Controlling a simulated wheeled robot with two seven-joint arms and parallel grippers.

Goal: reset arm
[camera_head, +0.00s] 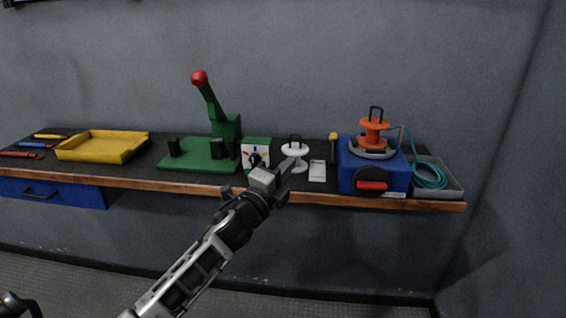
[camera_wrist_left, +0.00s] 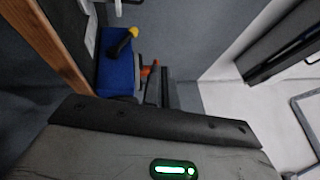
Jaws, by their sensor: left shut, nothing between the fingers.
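My left arm (camera_head: 205,262) reaches in from the bottom left of the head view. Its gripper (camera_head: 287,168) is shut and empty, held in front of the workbench near its front edge. In the head view it overlaps the lower part of a white spool-like part (camera_head: 295,150) with a dark handle; I cannot tell the gap between them. In the left wrist view, a grey housing with a green light fills the bottom and the fingertips are not clear. My right gripper is not in view.
The workbench (camera_head: 130,178) holds a yellow tray (camera_head: 100,147), a green lever stand (camera_head: 203,155), a white-and-green switch box (camera_head: 256,150), a blue box (camera_head: 372,170) with an orange spool (camera_head: 374,131), and a grey tray (camera_head: 450,187) with teal cable. Floor in front is clear.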

